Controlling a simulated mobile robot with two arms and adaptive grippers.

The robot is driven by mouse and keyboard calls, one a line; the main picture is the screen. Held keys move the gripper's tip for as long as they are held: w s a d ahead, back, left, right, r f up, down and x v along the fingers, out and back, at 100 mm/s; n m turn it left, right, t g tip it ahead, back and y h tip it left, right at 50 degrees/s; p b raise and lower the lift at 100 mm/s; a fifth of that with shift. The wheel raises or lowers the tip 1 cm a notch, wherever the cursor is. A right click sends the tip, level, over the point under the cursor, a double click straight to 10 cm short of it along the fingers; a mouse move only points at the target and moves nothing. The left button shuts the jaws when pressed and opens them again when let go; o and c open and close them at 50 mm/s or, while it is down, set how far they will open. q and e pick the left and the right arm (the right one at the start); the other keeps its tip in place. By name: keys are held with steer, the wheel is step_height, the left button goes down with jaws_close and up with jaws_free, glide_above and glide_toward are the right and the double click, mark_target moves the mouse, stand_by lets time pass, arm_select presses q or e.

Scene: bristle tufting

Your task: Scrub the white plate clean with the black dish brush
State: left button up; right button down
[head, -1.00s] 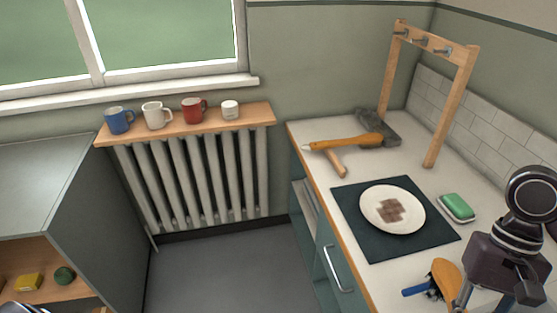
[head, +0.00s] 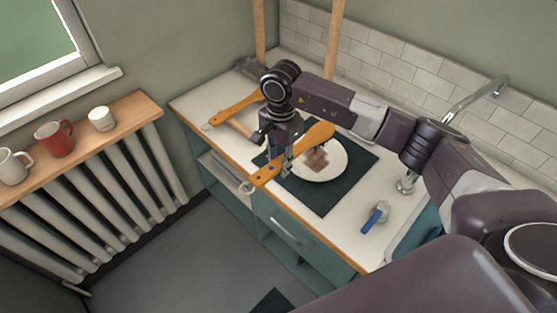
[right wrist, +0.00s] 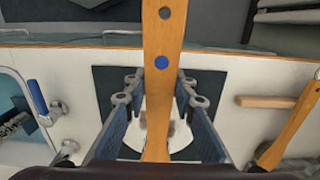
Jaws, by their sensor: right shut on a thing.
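The white plate (head: 337,164) lies on a dark mat (head: 324,196) on the counter, with a brown dirty patch (head: 316,158) in its middle. My right gripper (head: 284,170) is shut on an orange wooden tool (head: 318,136), held above the mat and the plate's left side. In the right wrist view its handle (right wrist: 162,35), with a hole and a blue dot, runs between the fingers (right wrist: 158,95) and covers part of the plate. I see no bristles on it; its underside is hidden. I cannot make out a black brush head. My left gripper is not in view.
A blue-handled item (head: 375,216) with a grey end lies right of the mat, near the tap (head: 405,184) and sink. Another orange handle (head: 236,106) lies at the counter's far left. Mugs (head: 54,138) stand on the radiator shelf. My right arm spans the counter's back.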

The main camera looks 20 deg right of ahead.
step_height(320, 180, down, 6)
steer(key=b, duration=0.3)
steer(key=shift+w+a+r, duration=0.1)
steer(key=shift+f+b, duration=0.85)
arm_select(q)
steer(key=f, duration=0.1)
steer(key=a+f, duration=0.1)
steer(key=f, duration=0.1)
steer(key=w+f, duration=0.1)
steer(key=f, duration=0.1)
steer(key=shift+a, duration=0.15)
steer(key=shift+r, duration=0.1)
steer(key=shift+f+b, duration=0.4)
arm_select(e)
steer(key=shift+f, duration=0.45)
steer(key=shift+w+d+b, duration=0.25)
steer(key=shift+d+b, duration=0.15)
steer(key=shift+d, duration=0.15)
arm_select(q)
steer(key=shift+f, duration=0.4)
